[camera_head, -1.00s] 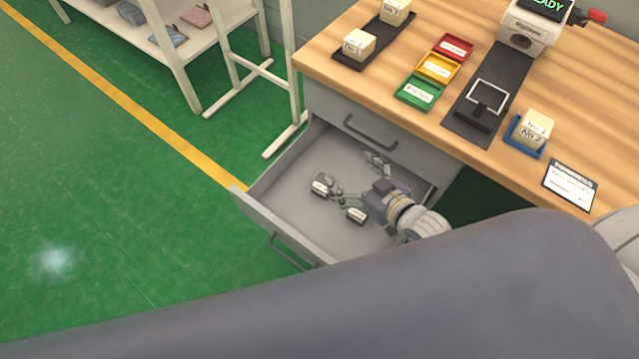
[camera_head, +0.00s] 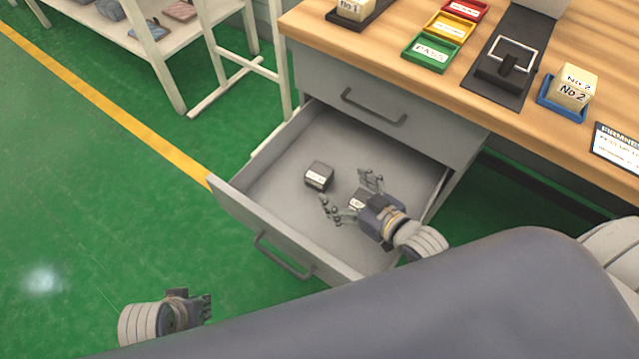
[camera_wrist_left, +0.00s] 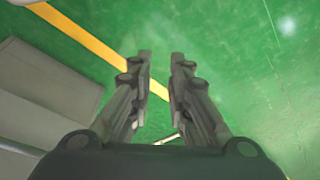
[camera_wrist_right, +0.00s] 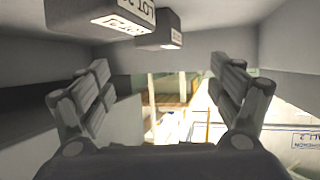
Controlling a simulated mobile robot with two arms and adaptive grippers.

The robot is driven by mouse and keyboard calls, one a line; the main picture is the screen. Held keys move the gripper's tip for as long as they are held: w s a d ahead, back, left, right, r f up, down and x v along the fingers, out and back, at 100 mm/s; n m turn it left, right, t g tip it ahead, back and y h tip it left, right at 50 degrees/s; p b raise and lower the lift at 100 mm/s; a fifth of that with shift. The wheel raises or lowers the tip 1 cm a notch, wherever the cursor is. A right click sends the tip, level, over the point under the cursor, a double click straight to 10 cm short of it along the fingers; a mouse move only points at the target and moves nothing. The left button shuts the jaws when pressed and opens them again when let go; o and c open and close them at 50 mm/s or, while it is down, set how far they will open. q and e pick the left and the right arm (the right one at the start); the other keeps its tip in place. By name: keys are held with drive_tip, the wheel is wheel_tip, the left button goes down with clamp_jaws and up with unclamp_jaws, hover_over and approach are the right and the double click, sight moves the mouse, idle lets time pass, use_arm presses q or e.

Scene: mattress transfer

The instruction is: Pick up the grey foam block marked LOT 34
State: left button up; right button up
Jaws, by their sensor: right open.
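Two small dark grey blocks with white labels lie in the open drawer (camera_head: 285,205). The left block (camera_head: 319,175) stands clear of my right gripper. The other block (camera_head: 357,200) is partly hidden by that gripper. My right gripper (camera_head: 348,193) is open and empty, its fingers over the drawer by this block. In the right wrist view a near block (camera_wrist_right: 108,14) shows a label with "LOT", its number not readable; a second block (camera_wrist_right: 165,32) is behind it. I cannot tell which is LOT 34. My left gripper (camera_head: 205,306) is empty over the green floor, its fingers a little apart (camera_wrist_left: 160,68).
The wooden desk (camera_head: 420,95) overhangs behind, with green (camera_head: 431,55) and yellow trays and a No 2 block (camera_head: 575,85). A white shelf (camera_head: 165,45) stands at the back left. Floor at left is clear.

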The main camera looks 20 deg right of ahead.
sight(321, 174)
drive_tip(key=shift+f, duration=0.5)
drive_tip(key=shift+w+f+b, duration=0.1)
drive_tip(key=shift+w+b, duration=0.15)
drive_tip(key=shift+b, duration=0.05)
drive_tip(key=b+x, duration=0.1)
drive_tip(key=x, duration=0.4)
drive_tip(key=shift+w+a, duration=0.1)
drive_tip(key=b+x, duration=0.2)
drive_tip(key=x, duration=0.2)
drive_tip(key=shift+w+a+f, duration=0.15)
drive_tip(key=shift+w+a, duration=0.1)
drive_tip(key=shift+w, duration=0.25)
use_arm(q)
drive_tip(key=r, duration=0.2)
drive_tip(key=r+t, duration=0.1)
drive_tip(key=shift+w+d+r, duration=0.1)
drive_tip(key=shift+w+r, duration=0.1)
drive_tip(key=shift+r, duration=0.15)
use_arm(e)
drive_tip(key=c, duration=1.1)
